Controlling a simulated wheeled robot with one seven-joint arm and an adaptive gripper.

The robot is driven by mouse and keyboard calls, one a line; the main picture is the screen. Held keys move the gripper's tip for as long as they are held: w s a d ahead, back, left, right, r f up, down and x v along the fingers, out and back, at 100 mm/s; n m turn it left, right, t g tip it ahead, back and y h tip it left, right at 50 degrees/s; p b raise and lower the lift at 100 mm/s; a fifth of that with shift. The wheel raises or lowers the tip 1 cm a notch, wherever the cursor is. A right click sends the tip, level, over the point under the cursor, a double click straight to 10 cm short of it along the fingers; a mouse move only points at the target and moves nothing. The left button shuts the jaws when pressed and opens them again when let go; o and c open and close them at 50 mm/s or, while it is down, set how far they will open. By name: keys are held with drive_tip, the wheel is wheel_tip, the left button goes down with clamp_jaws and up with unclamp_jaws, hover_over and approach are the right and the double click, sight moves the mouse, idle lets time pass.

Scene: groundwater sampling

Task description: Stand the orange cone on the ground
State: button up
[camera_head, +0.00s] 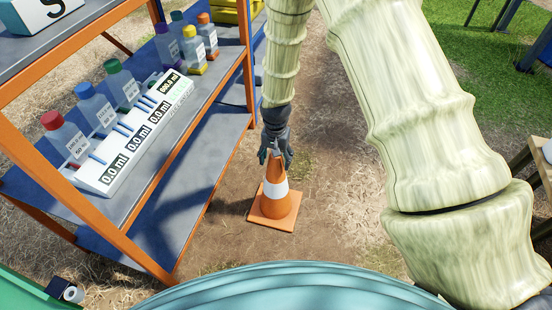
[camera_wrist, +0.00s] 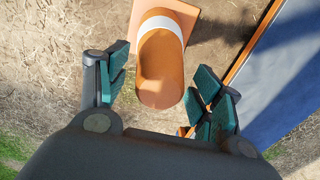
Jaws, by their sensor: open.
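The orange cone (camera_head: 275,200) with a white band stands upright on its square base on the dirt ground, just right of the shelf rack. My gripper (camera_head: 277,150) is above the cone's tip in the head view, pointing down. In the wrist view the cone (camera_wrist: 161,72) shows from above, its top between my two open fingers. The gripper (camera_wrist: 163,97) has teal finger pads, one on each side of the cone's top, with gaps showing.
An orange-framed shelf rack (camera_head: 215,180) with blue-grey shelves stands close on the left. It holds several capped bottles (camera_head: 165,45) and a white measuring unit with displays (camera_head: 135,135). A wooden stand (camera_head: 541,165) is at the right edge. Bare ground lies right of the cone.

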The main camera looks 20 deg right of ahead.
wheel_tip(320, 180, up, 12)
drive_tip(key=p, duration=0.4)
drive_tip(key=s+d+f+n, duration=0.2)
drive_tip(key=s+f+n, duration=0.1)
drive_tip(key=s+f, duration=1.2)
drive_tip(key=s+f+n, duration=0.1)
drive_tip(key=s+f, duration=0.1)
drive_tip(key=s, duration=0.8)
drive_tip(key=s+d+f+n, duration=0.1)
drive_tip(key=s+f+n, duration=0.1)
drive_tip(key=s, duration=0.9)
drive_tip(key=shift+s+d+f, duration=0.2)
drive_tip(key=shift+d+f, duration=0.1)
drive_tip(key=shift+f, duration=0.25)
wheel_tip(320, 180, up, 30)
drive_tip(key=p, duration=3)
drive_tip(key=shift+f, duration=0.15)
